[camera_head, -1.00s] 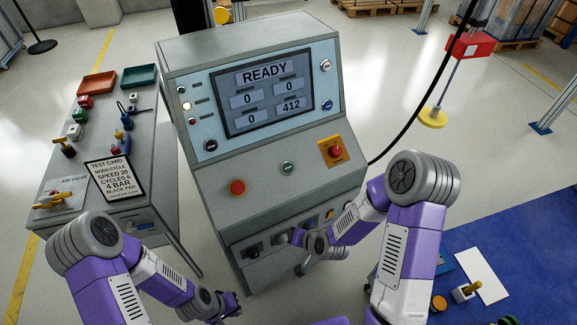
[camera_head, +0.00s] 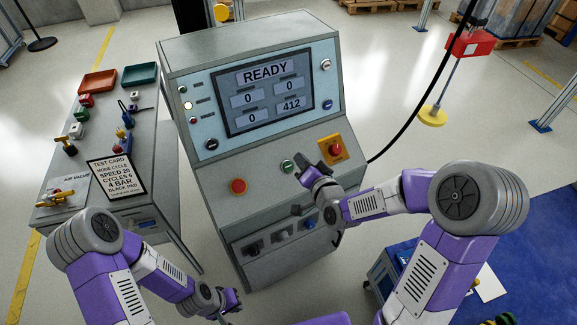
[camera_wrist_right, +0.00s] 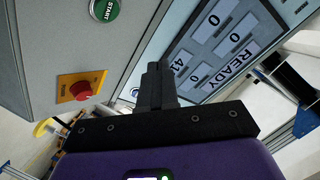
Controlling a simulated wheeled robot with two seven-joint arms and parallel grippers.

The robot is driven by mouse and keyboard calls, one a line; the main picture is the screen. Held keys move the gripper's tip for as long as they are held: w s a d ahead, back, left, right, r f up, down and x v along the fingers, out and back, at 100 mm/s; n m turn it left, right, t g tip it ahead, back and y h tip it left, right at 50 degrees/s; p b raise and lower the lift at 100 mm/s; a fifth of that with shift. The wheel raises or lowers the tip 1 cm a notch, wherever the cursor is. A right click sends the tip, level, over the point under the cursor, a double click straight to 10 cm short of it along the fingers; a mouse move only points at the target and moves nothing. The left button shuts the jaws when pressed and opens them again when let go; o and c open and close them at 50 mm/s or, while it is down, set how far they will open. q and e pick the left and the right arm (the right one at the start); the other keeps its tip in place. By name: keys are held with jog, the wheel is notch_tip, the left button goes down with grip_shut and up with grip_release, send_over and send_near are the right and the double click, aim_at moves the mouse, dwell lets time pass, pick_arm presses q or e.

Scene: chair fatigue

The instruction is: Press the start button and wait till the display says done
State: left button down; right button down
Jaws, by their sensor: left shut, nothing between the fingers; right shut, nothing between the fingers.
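The green start button (camera_head: 288,166) is on the sloped panel of the grey machine (camera_head: 222,190); its START label (camera_wrist_right: 105,10) reads in the right wrist view. The display (camera_head: 266,92) says READY, with 0, 0, 0 and 412 below. My right gripper (camera_head: 324,153) is shut and empty over the panel, just right of the start button and left of the red emergency stop. Its closed fingers (camera_wrist_right: 154,72) point toward the machine in the right wrist view, apart from the button in the picture. My left gripper (camera_head: 232,299) is shut and empty, low in front of the machine.
The emergency stop (camera_head: 336,149) on its yellow plate is close to my right gripper. A red button (camera_head: 238,187) is left of the start button. A side table (camera_head: 150,190) with a test card (camera_head: 116,176) stands left. A black cable hangs right.

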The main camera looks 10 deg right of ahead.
aim_at(288, 166)
jog(key=w+f+b, duration=0.1)
jog(key=f, duration=0.1)
jog(key=w+f+b, duration=0.1)
jog(key=f, duration=0.1)
jog(key=w+a+f+b, duration=0.1)
jog(key=f+b, duration=0.1)
jog(key=shift+w+f, duration=0.2)
jog(key=shift+w, duration=0.15)
jog(key=shift+w+a+f+b, duration=0.1)
jog(key=shift+w+f+b, duration=0.4)
jog(key=shift+b, duration=0.2)
dwell(1.3)
jog(key=shift+w+f+b, duration=0.15)
jog(key=shift+f+b, duration=0.2)
jog(key=shift+b, duration=0.25)
jog(key=shift+w+a+f+b, duration=0.1)
jog(key=shift+w+f+b, duration=0.1)
jog(key=shift+f+b, duration=0.2)
dwell(0.5)
jog(key=shift+r, duration=0.15)
jog(key=shift+s+r, duration=0.4)
jog(key=shift+r, duration=0.2)
